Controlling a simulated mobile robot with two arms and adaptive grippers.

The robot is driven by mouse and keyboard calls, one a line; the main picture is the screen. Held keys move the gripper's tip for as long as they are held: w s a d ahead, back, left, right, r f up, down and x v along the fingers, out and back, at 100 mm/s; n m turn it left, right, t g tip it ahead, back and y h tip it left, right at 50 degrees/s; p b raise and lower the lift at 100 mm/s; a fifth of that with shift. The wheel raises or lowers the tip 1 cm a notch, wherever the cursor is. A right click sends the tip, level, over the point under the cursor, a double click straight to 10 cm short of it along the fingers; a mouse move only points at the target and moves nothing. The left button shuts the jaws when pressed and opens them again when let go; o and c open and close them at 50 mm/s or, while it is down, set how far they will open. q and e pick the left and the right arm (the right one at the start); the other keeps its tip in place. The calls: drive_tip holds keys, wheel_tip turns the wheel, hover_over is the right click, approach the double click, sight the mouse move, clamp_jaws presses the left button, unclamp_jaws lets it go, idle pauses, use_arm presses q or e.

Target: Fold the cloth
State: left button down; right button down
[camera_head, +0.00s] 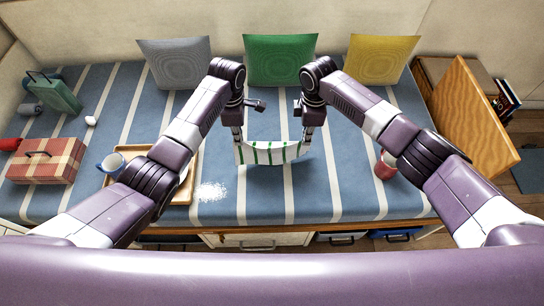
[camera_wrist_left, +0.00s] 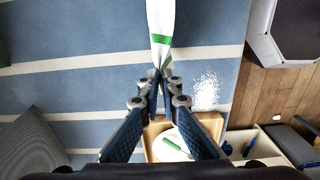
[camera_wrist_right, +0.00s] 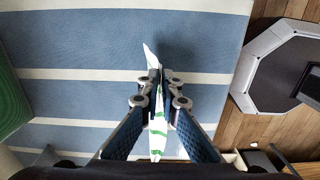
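The cloth (camera_head: 270,153) is white with green stripes and hangs between my two grippers above the striped bench. Its upper edge sags in the middle. My left gripper (camera_head: 238,140) is shut on the cloth's left end; the left wrist view shows the cloth (camera_wrist_left: 161,30) pinched between the fingertips (camera_wrist_left: 160,76). My right gripper (camera_head: 305,141) is shut on the right end; the right wrist view shows the cloth (camera_wrist_right: 157,130) running between its fingers (camera_wrist_right: 160,75), with a small corner sticking out past the tips.
The blue striped bench top (camera_head: 330,185) is mostly clear below the cloth. A red mug (camera_head: 385,167) stands at right. Grey, green (camera_head: 279,60) and yellow cushions line the back.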

drive_tip(key=shift+r+p, duration=1.15)
drive_tip(key=shift+r, duration=0.5)
